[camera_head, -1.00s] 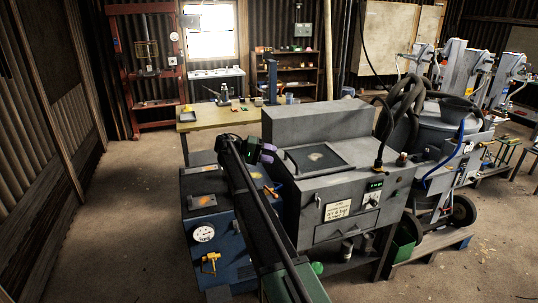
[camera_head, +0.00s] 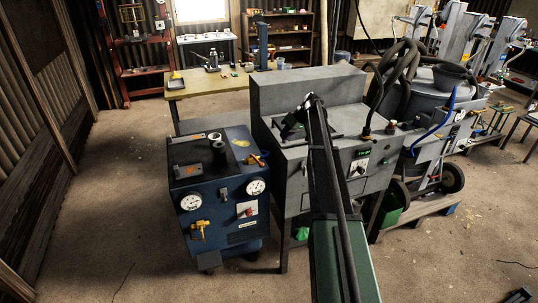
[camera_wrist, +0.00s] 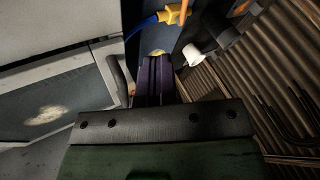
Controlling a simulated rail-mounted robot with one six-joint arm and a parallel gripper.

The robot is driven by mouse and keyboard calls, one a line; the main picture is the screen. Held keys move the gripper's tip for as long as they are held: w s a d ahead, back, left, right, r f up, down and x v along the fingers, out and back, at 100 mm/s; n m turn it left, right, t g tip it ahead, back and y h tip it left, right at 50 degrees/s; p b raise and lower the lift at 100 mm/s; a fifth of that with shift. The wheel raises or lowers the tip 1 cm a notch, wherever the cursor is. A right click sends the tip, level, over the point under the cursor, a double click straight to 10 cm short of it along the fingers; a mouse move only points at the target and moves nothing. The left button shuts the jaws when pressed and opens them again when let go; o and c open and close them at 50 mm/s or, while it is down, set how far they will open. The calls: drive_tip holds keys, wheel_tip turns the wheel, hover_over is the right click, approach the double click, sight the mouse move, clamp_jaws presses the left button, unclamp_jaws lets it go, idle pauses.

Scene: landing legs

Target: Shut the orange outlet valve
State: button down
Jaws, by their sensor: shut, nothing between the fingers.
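The blue unit (camera_head: 222,205) stands at centre left, with two round gauges on its front. An orange-yellow valve handle (camera_head: 200,228) sits low on that front, and another orange fitting (camera_head: 257,160) is at its top right edge. I cannot tell which is the outlet valve. My gripper (camera_head: 290,124) is over the grey machine, to the right of the blue unit and apart from both orange parts. In the wrist view its dark fingers (camera_wrist: 157,70) are shut and empty. An orange part (camera_wrist: 184,12) shows beyond them, beside a blue hose (camera_wrist: 142,27).
The grey machine (camera_head: 310,90) stands close on the right of the blue unit. My arm crosses in front of it. A workbench (camera_head: 220,92) is behind. Hoses and a wheeled cart (camera_head: 450,140) are at right. The floor left of the blue unit is clear.

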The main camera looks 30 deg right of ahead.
drive_tip(key=b+x, duration=0.3)
drive_tip(key=x, duration=0.1)
drive_tip(key=a+b+x, duration=0.1)
drive_tip(key=b+x, duration=0.2)
drive_tip(key=x, duration=0.1)
drive_tip(key=s+a+r+b+x, duration=0.1)
drive_tip(key=b+x, duration=0.2)
drive_tip(key=x, duration=0.1)
drive_tip(key=shift+s+a+f, duration=0.1)
drive_tip(key=shift+a, duration=0.4)
